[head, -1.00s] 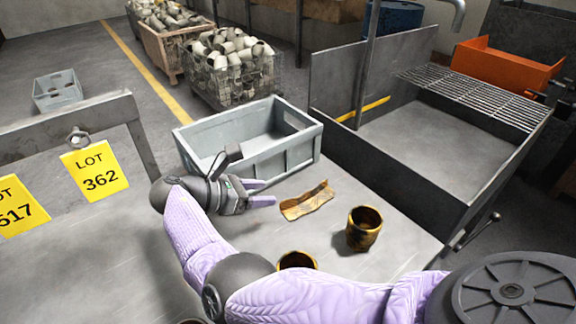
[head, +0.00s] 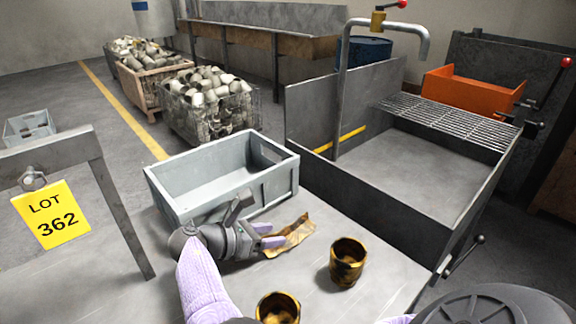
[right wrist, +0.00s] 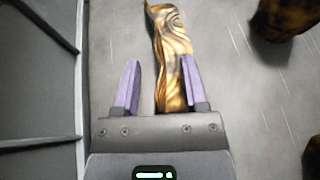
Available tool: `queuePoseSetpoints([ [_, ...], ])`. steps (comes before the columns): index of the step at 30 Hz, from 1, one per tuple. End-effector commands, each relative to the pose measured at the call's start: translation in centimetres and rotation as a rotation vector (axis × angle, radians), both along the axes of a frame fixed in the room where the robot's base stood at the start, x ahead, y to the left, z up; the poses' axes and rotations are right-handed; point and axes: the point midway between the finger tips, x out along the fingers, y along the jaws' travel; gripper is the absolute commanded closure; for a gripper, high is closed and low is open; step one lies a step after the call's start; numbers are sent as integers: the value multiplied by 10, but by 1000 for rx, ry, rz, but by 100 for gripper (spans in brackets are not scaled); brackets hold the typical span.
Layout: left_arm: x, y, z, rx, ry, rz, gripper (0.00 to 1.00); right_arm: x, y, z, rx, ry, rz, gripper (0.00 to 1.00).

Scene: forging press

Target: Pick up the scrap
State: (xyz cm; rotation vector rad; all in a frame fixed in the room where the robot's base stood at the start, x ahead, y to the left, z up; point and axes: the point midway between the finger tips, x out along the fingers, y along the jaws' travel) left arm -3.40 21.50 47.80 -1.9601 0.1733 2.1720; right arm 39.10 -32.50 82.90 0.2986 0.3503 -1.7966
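The scrap, a crumpled brown-gold strip (head: 295,234), lies on the grey table in front of the grey bin. My right gripper (head: 270,236) is low over the table at the strip's left end. In the right wrist view the purple fingers (right wrist: 160,66) are spread apart. The scrap (right wrist: 172,48) runs lengthwise ahead, and its near end lies between them, close to the right finger, with a wide gap to the left finger. I cannot tell whether the right finger touches it. My left gripper is not in view.
The grey bin (head: 168,198) is empty and stands just behind the gripper. Two brown-gold cups, one right of the scrap (head: 347,262) and one nearer (head: 278,308), stand on the table. A dark metal trough (head: 318,180) borders the table at the right.

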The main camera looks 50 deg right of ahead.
Motion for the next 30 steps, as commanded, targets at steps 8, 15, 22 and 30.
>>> queuePoseSetpoints([
  [8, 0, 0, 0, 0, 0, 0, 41, 0, 0, 0, 0, 0, 0, 100],
  [15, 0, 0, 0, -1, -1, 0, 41, 0, 1, 0, 1, -2, 0, 100],
  [22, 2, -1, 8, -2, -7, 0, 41, 0, 0, 12, 0, -4, -1, 100],
  [30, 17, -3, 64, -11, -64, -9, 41, 0, 0, 109, -3, -10, 0, 100],
])
